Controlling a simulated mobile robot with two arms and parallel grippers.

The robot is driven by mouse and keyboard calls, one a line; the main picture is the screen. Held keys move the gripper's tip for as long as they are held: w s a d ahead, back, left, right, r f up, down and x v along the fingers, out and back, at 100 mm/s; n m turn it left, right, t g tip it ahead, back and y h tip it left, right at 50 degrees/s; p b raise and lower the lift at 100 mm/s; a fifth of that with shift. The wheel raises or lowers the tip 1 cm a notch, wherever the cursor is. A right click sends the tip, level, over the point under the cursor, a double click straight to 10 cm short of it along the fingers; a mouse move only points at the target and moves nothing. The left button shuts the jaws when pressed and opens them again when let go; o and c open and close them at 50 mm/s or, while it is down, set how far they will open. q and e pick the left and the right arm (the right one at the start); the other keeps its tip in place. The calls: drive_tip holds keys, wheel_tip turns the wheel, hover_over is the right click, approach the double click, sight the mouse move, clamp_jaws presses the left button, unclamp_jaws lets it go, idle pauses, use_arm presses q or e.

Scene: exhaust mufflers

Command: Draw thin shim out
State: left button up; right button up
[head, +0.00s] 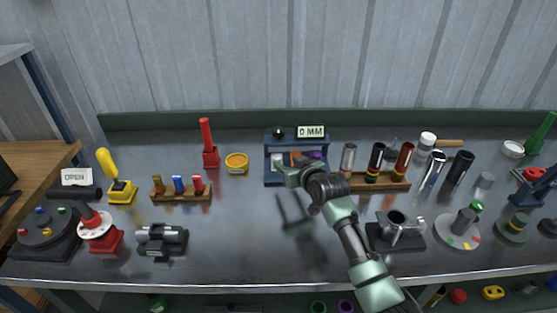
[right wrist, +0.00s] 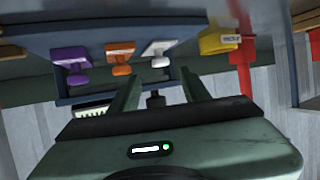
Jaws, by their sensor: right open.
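A blue rack (head: 268,170) stands at the back middle of the bench under a "0 MM" sign (head: 311,132). It holds three shims with tabs. In the right wrist view they are purple (right wrist: 77,57), orange (right wrist: 120,56) and white (right wrist: 157,50). Which is thinnest I cannot tell. My right gripper (head: 288,174) is at the front of the rack and partly covers the shims in the head view. In the wrist view its fingers (right wrist: 159,76) are apart with nothing between them, pointing toward the orange and white shims. My left gripper is not seen.
A wooden stand (head: 393,183) with several cylinders is close on the right. A metal holder (head: 396,232) is near my right forearm.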

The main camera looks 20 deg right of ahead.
sight(278, 159)
drive_tip(key=x, duration=0.4)
drive_tip(key=shift+a, duration=0.1)
drive_tip(key=shift+x, duration=1.1)
drive_tip(key=shift+f, duration=0.15)
drive_tip(key=shift+c, duration=1.2)
clamp_jaws()
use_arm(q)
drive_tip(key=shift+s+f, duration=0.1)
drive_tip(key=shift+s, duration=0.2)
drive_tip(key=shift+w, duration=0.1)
